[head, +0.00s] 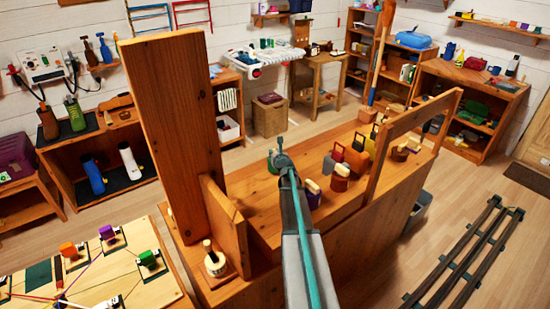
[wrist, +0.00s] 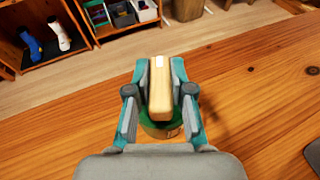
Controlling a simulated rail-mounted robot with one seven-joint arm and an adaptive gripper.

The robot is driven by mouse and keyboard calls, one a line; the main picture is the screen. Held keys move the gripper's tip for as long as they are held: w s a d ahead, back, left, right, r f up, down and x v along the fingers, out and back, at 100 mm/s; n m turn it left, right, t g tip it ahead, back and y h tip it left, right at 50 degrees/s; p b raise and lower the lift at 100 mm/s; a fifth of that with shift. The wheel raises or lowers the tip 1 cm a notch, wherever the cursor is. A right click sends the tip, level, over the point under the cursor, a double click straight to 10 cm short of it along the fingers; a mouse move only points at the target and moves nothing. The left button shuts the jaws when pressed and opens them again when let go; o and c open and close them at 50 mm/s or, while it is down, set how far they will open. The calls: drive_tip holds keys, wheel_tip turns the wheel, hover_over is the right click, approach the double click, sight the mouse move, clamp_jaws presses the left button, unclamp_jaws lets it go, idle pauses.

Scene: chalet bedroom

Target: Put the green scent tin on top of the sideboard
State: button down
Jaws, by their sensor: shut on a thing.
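My gripper (head: 279,158) is over the wooden top (head: 262,215) of the long unit in front of me. In the wrist view my gripper (wrist: 160,88) is shut on the pale wooden handle block of the green scent tin (wrist: 157,130). The tin's round green body shows below the fingers, and most of it is hidden by the handle and gripper. In the head view a bit of the green tin (head: 272,166) shows beside the fingertips. I cannot tell whether the tin touches the wood. Which piece is the sideboard is not clear from the frames.
Several handled tins, among them a brown one (head: 340,178) and a purple one (head: 313,193), stand to the right on the same top. A tall wooden panel (head: 172,105) rises at the left and a wooden frame (head: 415,130) at the right. The wood around my gripper is bare.

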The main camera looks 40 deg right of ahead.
drive_tip(key=shift+f, duration=0.75)
drive_tip(key=shift+f, duration=0.15)
drive_tip(key=c, duration=1)
unclamp_jaws()
drive_tip(key=shift+s+a+r, duration=0.1)
drive_tip(key=shift+s+r, duration=0.05)
drive_tip(key=shift+r, duration=0.05)
drive_tip(key=b+v, duration=0.1)
drive_tip(key=v, duration=0.2)
drive_tip(key=shift+s+a+r, duration=0.1)
drive_tip(key=shift+s+a, duration=0.05)
drive_tip(key=shift+s, duration=0.2)
